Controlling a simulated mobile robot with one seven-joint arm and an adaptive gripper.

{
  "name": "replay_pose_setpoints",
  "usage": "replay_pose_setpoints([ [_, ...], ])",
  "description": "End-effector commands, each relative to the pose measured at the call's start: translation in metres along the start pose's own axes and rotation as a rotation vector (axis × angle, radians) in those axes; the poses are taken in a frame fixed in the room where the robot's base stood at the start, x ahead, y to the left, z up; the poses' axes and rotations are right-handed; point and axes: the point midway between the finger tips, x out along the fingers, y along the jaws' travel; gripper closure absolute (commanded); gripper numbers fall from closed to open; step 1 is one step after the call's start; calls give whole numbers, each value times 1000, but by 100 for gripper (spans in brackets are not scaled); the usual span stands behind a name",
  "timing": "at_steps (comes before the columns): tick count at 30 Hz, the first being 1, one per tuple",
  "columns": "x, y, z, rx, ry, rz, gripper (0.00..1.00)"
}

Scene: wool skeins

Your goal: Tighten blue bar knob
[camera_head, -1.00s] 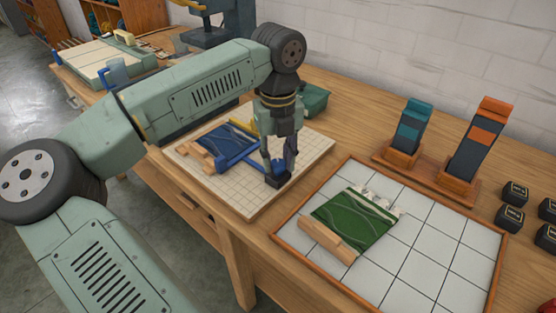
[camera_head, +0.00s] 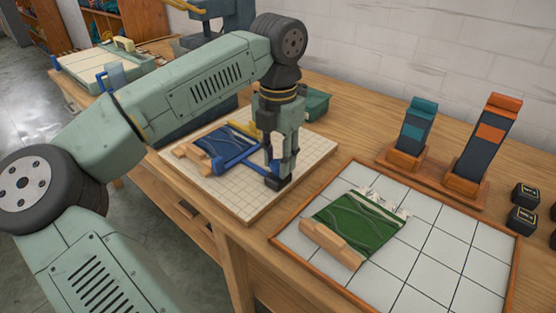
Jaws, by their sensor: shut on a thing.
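The blue bar (camera_head: 238,157) lies across the right part of a dark blue wool piece (camera_head: 222,138) on a white gridded board (camera_head: 228,192). My gripper (camera_head: 278,182) points down at the front right end of the bar. Its fingers are shut around the spot where the knob sits. The knob itself is mostly hidden by the dark fingertips, so I cannot tell how far it is turned.
A green wool piece (camera_head: 362,226) with a wooden bar lies on a tiled tray (camera_head: 445,265) at the right. A teal-topped stand (camera_head: 416,127) and an orange-topped stand (camera_head: 484,140) rise behind it. Several black blocks (camera_head: 523,219) stand at the far right. A green box (camera_head: 316,104) is behind my gripper.

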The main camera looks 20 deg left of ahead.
Motion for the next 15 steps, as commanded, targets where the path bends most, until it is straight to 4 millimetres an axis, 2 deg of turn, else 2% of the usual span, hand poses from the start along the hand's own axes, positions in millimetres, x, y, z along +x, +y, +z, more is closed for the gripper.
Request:
replay_pose_setpoints([
  [15,0,0,0,484,-1,-1,99],
])
